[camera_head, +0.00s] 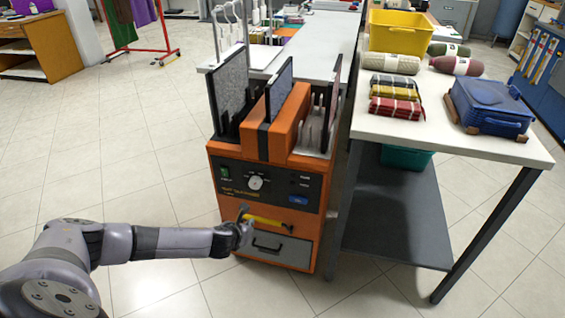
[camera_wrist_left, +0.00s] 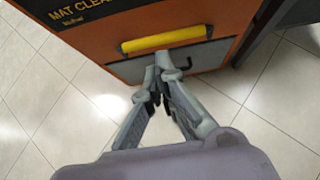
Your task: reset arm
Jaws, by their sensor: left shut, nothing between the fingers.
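My left arm comes in from the left in the head view. Its gripper (camera_head: 246,228) is in front of the orange mat cleaning machine (camera_head: 222,165), by the yellow handle (camera_head: 265,219). In the left wrist view the gripper (camera_wrist_left: 158,68) has its fingertips together with nothing between them. The tips are just below the yellow handle (camera_wrist_left: 165,39) in the picture, near a dark pull on the grey drawer. I cannot tell whether they touch the machine. My right gripper is in neither view.
A white table (camera_head: 450,120) at the right holds a yellow bin (camera_head: 400,32), rolled textiles, folded cloths and a blue case (camera_head: 490,105). A teal bin (camera_head: 405,157) is under it. An orange desk (camera_head: 45,45) stands far left. The tiled floor at left is clear.

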